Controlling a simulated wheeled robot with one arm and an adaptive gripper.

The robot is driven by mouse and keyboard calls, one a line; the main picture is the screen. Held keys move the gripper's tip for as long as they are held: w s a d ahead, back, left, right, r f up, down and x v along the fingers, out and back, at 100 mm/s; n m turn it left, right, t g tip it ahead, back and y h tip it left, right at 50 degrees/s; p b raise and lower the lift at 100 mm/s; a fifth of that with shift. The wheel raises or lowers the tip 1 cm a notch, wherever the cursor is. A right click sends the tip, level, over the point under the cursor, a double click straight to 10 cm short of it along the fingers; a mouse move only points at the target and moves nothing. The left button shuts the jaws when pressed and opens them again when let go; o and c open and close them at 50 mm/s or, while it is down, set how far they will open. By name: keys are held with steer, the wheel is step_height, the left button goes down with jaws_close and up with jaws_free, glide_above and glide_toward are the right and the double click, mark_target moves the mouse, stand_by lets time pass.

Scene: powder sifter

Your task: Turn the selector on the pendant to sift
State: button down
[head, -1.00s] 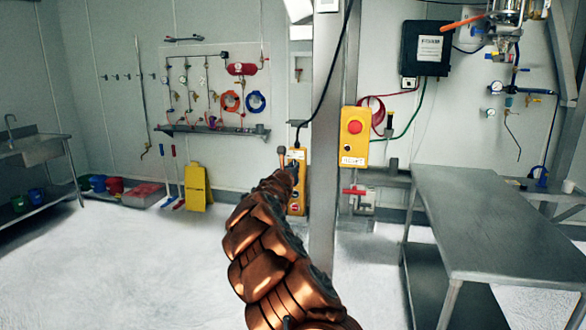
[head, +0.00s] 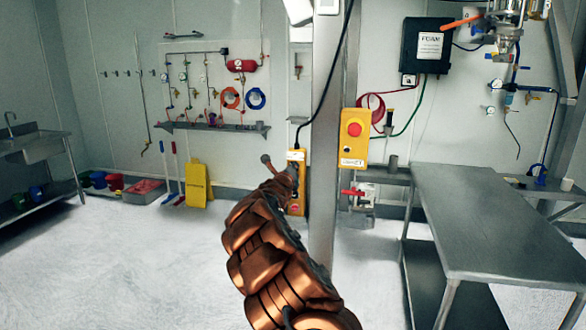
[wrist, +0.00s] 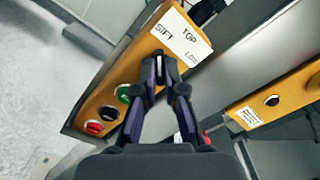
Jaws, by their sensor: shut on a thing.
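The pendant (head: 297,158) is a yellow control box hanging on a black cable beside the grey post; my arm hides part of it in the head view. In the wrist view the pendant (wrist: 112,72) runs diagonally, with a white label reading SIFT, TOP and a third word I cannot read fully. My gripper (wrist: 161,58) is shut on the selector knob (wrist: 159,61), just below the label. The knob shows only as a pale sliver between the fingertips. Green, black and red buttons lie to the lower left on the pendant.
A second yellow box (head: 354,137) with a red button is on the right side of the post (head: 324,150); it shows a RESET label in the wrist view (wrist: 246,117). A steel table (head: 490,215) stands at right.

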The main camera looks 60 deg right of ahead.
stand_by(0.4)
steer(key=c, duration=1.2)
jaws_free()
steer(key=shift+c, duration=0.2)
steer(key=shift+a, duration=0.15)
steer(key=v, duration=1.1)
steer(key=shift+s+a, duration=0.2)
steer(key=shift+a, duration=0.15)
steer(key=shift+r, duration=0.1)
